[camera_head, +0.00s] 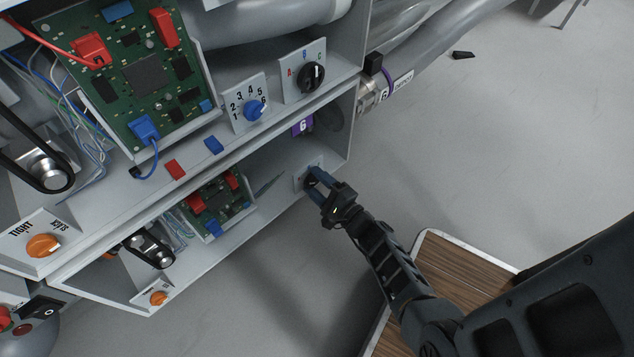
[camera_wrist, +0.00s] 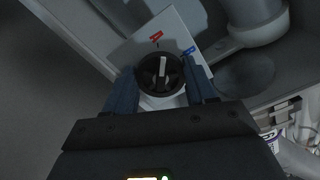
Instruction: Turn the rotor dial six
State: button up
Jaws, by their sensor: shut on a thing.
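The black rotor dial (camera_wrist: 161,73) sits on a light plate (camera_wrist: 177,24) in the lower bay. Its white pointer line runs upright in the wrist view, its upper end toward the red A rather than the blue B. My gripper (camera_head: 310,178) reaches this plate in the head view, its blue fingers hiding the dial there. In the wrist view my gripper (camera_wrist: 160,88) has a finger on each side of the dial and is shut on it. The C mark is not visible in the wrist view. A purple label 6 (camera_head: 302,126) is in the same lower bay.
The upper bay has its own black A-B-C dial (camera_head: 311,76) and a blue numbered knob (camera_head: 254,110). A circuit board (camera_head: 218,203) and an orange knob (camera_head: 158,298) are left in the lower bay. Open floor (camera_head: 500,150) lies to the right.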

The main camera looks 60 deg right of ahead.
jog(key=shift+s+f+n, duration=0.1)
jog(key=shift+f+n, duration=0.05)
jog(key=shift+n, duration=0.15)
dwell(0.4)
jog(key=o, duration=0.8)
jog(key=shift+c, duration=0.2)
jog(key=p+v, duration=0.2)
jog(key=v, duration=0.5)
jog(key=shift+s, duration=0.35)
jog(key=shift+a, duration=0.15)
